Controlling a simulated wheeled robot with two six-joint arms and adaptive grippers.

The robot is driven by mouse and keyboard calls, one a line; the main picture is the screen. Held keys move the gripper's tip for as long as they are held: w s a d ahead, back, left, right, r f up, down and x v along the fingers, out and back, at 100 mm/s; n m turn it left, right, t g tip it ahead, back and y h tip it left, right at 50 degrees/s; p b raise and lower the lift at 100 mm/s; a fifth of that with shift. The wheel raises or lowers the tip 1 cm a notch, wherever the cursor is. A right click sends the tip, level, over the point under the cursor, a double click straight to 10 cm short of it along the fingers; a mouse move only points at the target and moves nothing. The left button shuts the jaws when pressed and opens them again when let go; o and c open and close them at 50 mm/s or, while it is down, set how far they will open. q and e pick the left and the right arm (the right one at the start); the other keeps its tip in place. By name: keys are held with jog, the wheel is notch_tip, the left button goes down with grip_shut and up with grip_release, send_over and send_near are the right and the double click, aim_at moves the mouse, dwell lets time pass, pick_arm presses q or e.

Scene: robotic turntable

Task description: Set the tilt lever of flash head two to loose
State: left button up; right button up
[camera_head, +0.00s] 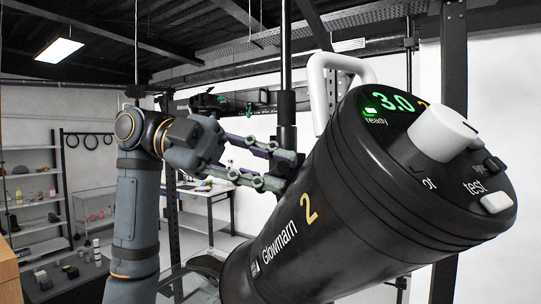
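Flash head two (340,205) is a large black cylinder marked "Glowmarn 2", tilted up toward the right. Its end panel shows a green 3.0, a lit ready lamp, a white knob (443,133) and a white test button (497,203). A white loop handle (319,88) stands on its top. My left gripper (284,171) reaches in from the left, its two green-grey fingers apart, with the tips beside the far left side of the head and near the black stand post (287,120). I cannot make out the tilt lever; the head or fingertips may hide it. My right gripper is not in view.
A shelf rack (30,185) with small objects stands at the far left. A white table (205,188) is behind the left arm. A dark upright post (453,60) stands behind the head at right. Open room shows between the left arm and the head.

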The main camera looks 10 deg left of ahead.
pick_arm(q)
jog(key=shift+w+a+f, duration=0.1)
jog(key=shift+w+a, duration=0.05)
jog(key=shift+a, duration=0.45)
jog(key=shift+w+a+f, duration=0.1)
jog(key=shift+a, duration=0.5)
jog(key=shift+s, duration=0.1)
jog(key=shift+c, duration=1)
jog(key=shift+d+r, duration=0.1)
jog(key=shift+d, duration=0.1)
jog(key=shift+c, duration=1.2)
grip_shut()
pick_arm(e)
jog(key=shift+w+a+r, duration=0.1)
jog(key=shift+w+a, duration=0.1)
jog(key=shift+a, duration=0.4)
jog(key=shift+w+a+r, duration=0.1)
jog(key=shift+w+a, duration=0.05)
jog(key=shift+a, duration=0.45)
pick_arm(q)
jog(key=shift+s, duration=0.1)
